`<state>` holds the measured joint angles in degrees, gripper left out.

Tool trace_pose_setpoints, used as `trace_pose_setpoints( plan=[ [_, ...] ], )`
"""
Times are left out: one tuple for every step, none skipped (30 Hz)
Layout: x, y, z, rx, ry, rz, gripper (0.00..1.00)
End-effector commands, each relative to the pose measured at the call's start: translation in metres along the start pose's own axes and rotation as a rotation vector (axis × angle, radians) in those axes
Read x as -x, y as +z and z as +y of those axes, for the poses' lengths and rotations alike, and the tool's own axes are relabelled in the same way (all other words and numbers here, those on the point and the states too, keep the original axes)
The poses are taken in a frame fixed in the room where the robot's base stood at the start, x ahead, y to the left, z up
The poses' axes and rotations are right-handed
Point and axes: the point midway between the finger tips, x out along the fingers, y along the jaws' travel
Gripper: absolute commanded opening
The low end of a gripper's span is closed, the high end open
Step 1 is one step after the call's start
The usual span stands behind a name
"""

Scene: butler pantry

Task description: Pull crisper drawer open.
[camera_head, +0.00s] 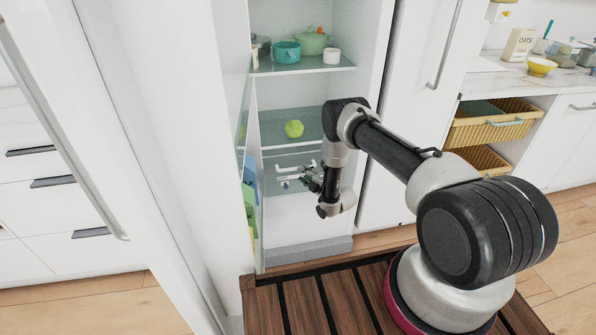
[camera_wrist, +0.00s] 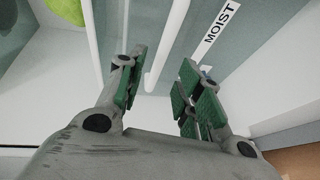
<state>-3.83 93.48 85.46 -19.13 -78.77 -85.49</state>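The crisper drawer (camera_head: 290,190) is in the lower part of the open fridge, under the shelf with a green apple. In the wrist view its front carries a label (camera_wrist: 217,28) reading MOIST. A white bar handle (camera_wrist: 165,45) runs down the wrist view, and its curved end shows between my fingers. My gripper (camera_head: 297,178) is in front of the drawer in the head view. In the wrist view my gripper (camera_wrist: 163,88) is open, with green pads on both sides of the bar and visible gaps. Whether the bar lies fully between the pads in depth is unclear.
The green apple (camera_head: 294,128) sits on the middle shelf (camera_head: 275,140). Pots and a white cup (camera_head: 332,56) stand on the upper shelf. The open fridge door with bins (camera_head: 249,200) is close at left. Wooden slats (camera_head: 305,305) lie in front.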

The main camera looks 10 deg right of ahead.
Motion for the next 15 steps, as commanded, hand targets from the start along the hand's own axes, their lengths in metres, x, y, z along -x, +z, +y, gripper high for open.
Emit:
trace_pose_setpoints(
  plan=[
    [-0.01, -0.001, 0.0, 0.001, 0.002, 0.002, 0.35],
    [-0.015, -0.001, 0.0, 0.001, 0.002, 0.002, 0.35],
    [-0.022, -0.001, 0.0, 0.0, 0.002, 0.002, 0.35],
    [-0.027, -0.001, 0.0, -0.001, 0.001, 0.001, 0.35],
    [-0.032, -0.001, 0.0, -0.001, 0.001, 0.001, 0.35],
    [-0.037, -0.001, -0.001, -0.001, 0.0, 0.001, 0.35],
    [-0.041, 0.0, -0.001, -0.001, -0.001, 0.001, 0.35],
    [-0.044, 0.0, -0.001, -0.001, 0.0, 0.001, 0.35],
    [-0.048, 0.0, 0.0, -0.001, 0.0, 0.001, 0.35],
    [-0.05, 0.0, -0.001, -0.002, -0.002, 0.001, 0.35],
    [-0.052, -0.001, 0.0, -0.002, -0.002, 0.001, 0.35],
    [-0.054, -0.001, 0.0, -0.003, -0.001, 0.001, 0.35],
    [-0.054, 0.0, 0.0, -0.003, -0.001, 0.001, 0.35],
    [-0.055, 0.0, 0.0, -0.003, -0.002, 0.0, 0.35],
    [-0.055, 0.0, -0.001, -0.003, -0.002, 0.0, 0.35]
  ],
)
